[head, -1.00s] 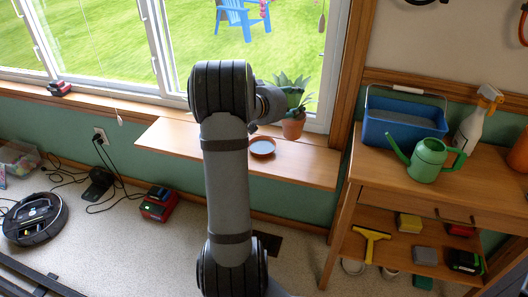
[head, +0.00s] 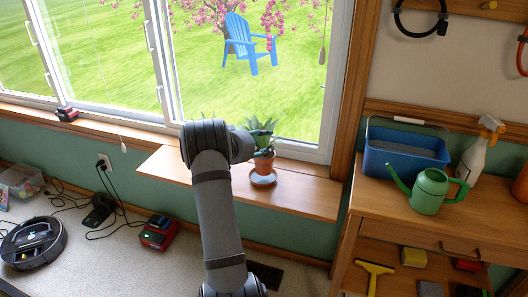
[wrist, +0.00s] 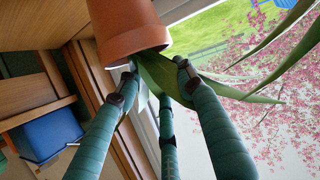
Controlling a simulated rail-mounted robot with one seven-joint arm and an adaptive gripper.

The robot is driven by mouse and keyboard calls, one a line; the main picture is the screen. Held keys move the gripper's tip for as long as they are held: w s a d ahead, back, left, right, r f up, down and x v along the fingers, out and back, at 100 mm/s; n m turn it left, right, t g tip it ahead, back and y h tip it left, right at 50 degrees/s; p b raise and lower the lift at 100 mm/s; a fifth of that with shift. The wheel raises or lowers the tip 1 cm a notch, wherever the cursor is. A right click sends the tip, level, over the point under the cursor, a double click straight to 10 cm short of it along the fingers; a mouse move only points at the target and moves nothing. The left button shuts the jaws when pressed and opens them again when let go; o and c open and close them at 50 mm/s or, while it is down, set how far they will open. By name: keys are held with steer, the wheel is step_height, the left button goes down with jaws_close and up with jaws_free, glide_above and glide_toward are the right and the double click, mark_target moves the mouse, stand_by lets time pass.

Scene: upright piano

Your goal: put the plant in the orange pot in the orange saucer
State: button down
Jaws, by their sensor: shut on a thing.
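The plant in the orange pot (head: 264,165) is over the orange saucer (head: 263,179) on the wooden window ledge in the head view. The saucer's inside shows below the pot; I cannot tell for sure whether they touch. In the wrist view the orange pot (wrist: 130,28) is at the top, its rim toward my fingers and green leaves passing between them. My arm covers part of the gripper in the head view. The saucer is not visible in the wrist view.
The wooden ledge (head: 312,192) is clear to the right of the saucer. The window stands close behind. A workbench at the right holds a blue bucket (head: 405,150), a green watering can (head: 430,191) and a spray bottle (head: 478,152).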

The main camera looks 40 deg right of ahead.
steer(key=shift+f+b, duration=0.55)
steer(key=shift+f, duration=1.15)
steer(key=shift+f, duration=0.15)
steer(key=c, duration=1.2)
jaws_free()
steer(key=shift+o, duration=0.4)
steer(key=shift+a+r, duration=0.2)
steer(key=shift+a, duration=0.05)
steer(key=p+v, duration=0.2)
steer(key=v, duration=0.9)
steer(key=shift+s+a+r, duration=0.15)
steer(key=shift+s+a, duration=0.05)
